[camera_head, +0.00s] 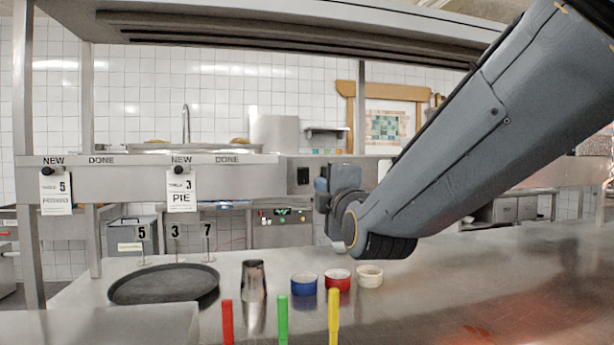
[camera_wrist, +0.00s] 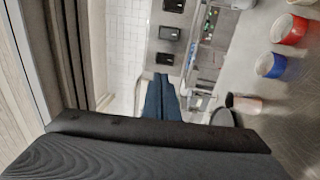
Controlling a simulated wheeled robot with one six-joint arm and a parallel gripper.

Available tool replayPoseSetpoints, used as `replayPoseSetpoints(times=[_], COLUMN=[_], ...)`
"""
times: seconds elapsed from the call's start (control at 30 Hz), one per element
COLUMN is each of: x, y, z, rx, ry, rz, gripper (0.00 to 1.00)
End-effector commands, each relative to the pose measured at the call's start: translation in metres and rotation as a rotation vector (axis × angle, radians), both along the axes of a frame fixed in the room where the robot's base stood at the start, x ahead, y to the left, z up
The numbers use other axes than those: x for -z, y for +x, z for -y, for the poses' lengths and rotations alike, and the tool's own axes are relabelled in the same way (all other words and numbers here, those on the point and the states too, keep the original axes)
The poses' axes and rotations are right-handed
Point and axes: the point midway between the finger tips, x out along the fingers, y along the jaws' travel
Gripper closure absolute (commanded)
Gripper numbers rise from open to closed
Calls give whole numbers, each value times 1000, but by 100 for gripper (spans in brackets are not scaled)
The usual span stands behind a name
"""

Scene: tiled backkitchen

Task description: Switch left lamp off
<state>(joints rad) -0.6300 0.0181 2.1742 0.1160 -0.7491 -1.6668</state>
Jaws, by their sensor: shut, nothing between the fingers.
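No lamp shows clearly as such in either view. Three black switch-like squares sit in a row on a steel panel in the wrist view: the top one (camera_wrist: 174,5), the middle one (camera_wrist: 168,32) and the lowest one (camera_wrist: 164,58). In the head view one black switch (camera_head: 303,176) shows on the steel rail; my arm hides the stretch right of it. My gripper (camera_wrist: 161,77) is shut and empty, its dark blue fingers pointing at the panel, tips just below the lowest square in the picture. I cannot tell whether they touch.
A steel overhead shelf (camera_head: 270,28) hangs above my arm. Order tickets (camera_head: 182,190) hang on the rail.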

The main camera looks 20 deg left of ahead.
Motion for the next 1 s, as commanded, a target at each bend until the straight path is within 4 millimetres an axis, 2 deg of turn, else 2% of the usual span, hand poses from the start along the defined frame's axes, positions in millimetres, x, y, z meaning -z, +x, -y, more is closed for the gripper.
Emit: replayPoseSetpoints(times=[0.17, 0.7, 1.0], x=[-2, -14, -16], y=[15, 95, 116], z=[-9, -57, -70], rx=[1, 1, 1], ry=[0, -1, 0], rz=[-2, -3, -2], gripper=[100, 100, 100])
